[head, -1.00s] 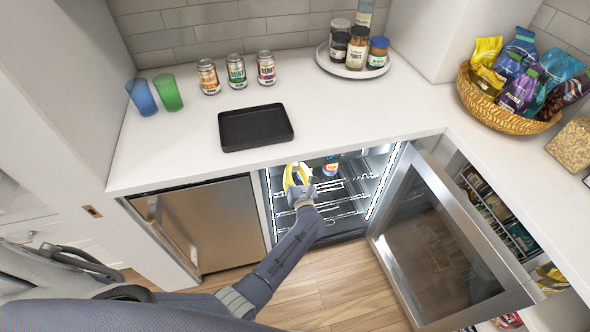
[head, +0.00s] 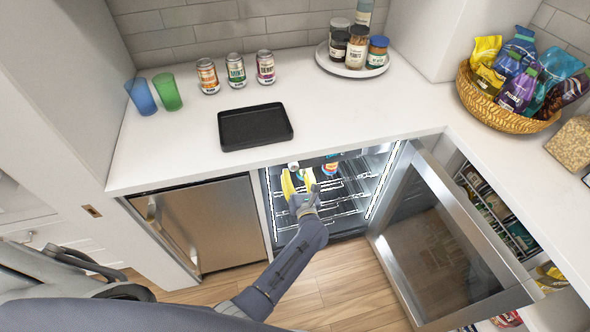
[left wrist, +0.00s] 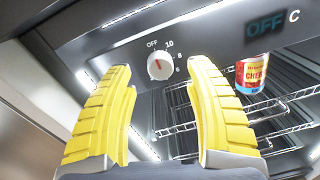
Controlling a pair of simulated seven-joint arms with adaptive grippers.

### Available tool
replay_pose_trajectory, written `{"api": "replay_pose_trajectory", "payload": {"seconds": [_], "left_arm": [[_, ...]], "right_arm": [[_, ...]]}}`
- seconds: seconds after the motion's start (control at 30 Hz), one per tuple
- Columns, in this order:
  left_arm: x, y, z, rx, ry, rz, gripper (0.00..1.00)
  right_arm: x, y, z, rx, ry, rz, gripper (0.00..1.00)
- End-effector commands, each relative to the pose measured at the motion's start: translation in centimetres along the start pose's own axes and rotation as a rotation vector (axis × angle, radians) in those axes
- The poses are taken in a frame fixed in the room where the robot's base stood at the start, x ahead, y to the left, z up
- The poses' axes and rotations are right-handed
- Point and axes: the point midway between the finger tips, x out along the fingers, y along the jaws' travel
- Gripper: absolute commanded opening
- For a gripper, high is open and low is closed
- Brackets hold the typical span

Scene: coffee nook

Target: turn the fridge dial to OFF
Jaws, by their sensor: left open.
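The fridge dial (left wrist: 160,66) is a small round white knob on the dark panel at the top of the fridge. OFF, 10, 8 and 6 are printed around it. Its red mark points up, slightly left, close to the OFF label. A display (left wrist: 272,26) on the panel reads "OFF C". My left gripper (left wrist: 160,76) is open, with its yellow fingers on either side of the dial in the picture and nothing between them. I see no contact with the dial. In the head view the left gripper (head: 298,182) is at the fridge opening. My right gripper is out of view.
The glass fridge door (head: 440,240) stands open to the right. A red and blue can (left wrist: 253,72) is inside, right of the gripper, above wire racks (left wrist: 278,105). The counter edge is above the opening. A black tray (head: 256,127) lies on the counter.

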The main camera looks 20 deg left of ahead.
Motion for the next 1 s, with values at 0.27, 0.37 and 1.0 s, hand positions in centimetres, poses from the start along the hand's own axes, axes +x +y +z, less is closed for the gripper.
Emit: {"api": "replay_pose_trajectory", "payload": {"seconds": [0.27, 0.37, 1.0], "left_arm": [[-5.0, 0.0, -0.1, 0.0, 0.001, -0.001, 0.54], [-6.2, -0.1, 0.0, -0.001, 0.0, -0.001, 0.54], [-8.4, 0.0, 0.1, 0.001, -0.001, 0.0, 0.54]], "right_arm": [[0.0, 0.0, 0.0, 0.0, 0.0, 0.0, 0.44], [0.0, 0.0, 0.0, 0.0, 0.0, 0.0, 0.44], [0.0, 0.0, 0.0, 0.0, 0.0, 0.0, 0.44]]}}
